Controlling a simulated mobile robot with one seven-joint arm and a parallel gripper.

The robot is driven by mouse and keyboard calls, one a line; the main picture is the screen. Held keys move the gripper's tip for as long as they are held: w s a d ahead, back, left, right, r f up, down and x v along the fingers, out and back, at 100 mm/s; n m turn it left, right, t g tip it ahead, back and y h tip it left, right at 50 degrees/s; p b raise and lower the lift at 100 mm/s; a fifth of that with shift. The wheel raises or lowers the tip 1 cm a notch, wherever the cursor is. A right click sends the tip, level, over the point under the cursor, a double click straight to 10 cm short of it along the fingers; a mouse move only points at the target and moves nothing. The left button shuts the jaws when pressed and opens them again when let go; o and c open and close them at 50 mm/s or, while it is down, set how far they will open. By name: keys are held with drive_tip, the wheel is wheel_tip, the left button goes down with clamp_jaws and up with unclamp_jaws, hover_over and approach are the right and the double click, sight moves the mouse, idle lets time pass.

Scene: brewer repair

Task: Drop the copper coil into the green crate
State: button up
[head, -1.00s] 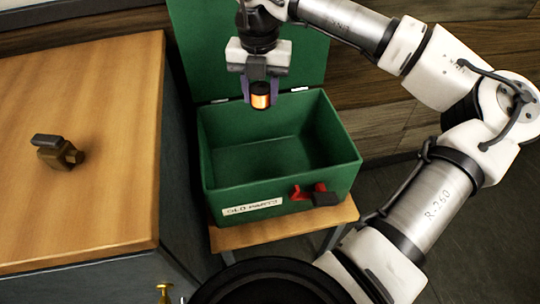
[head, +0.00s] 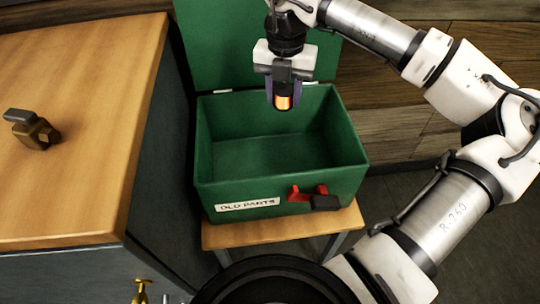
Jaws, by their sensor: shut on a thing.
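The copper coil (head: 283,102) is a small glowing orange-copper cylinder with dark ends. My gripper (head: 283,96) is shut on it, with a finger on either side, and points down. The coil hangs over the back part of the green crate (head: 328,168), close to its rear rim in the picture. The green crate is open, with its lid (head: 215,55) raised at the back. Its visible inside is empty. A label reading "OLD PARTS" (head: 247,204) and a red and black latch (head: 312,198) are on its front.
The crate stands on a small wooden stool (head: 270,232). A wooden-topped cabinet (head: 85,110) is at the left, with a brown and dark fitting (head: 32,128) on it. A brass-coloured piece (head: 142,291) shows at the bottom edge. A plank wall is behind.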

drive_tip(key=shift+f+b, duration=0.8)
drive_tip(key=shift+f, duration=0.95)
drive_tip(key=o, duration=1.1)
drive_tip(key=shift+r, duration=0.1)
wheel_tip(320, 180, up, 14)
drive_tip(key=shift+f+p, duration=0.15)
drive_tip(key=shift+p, duration=0.6)
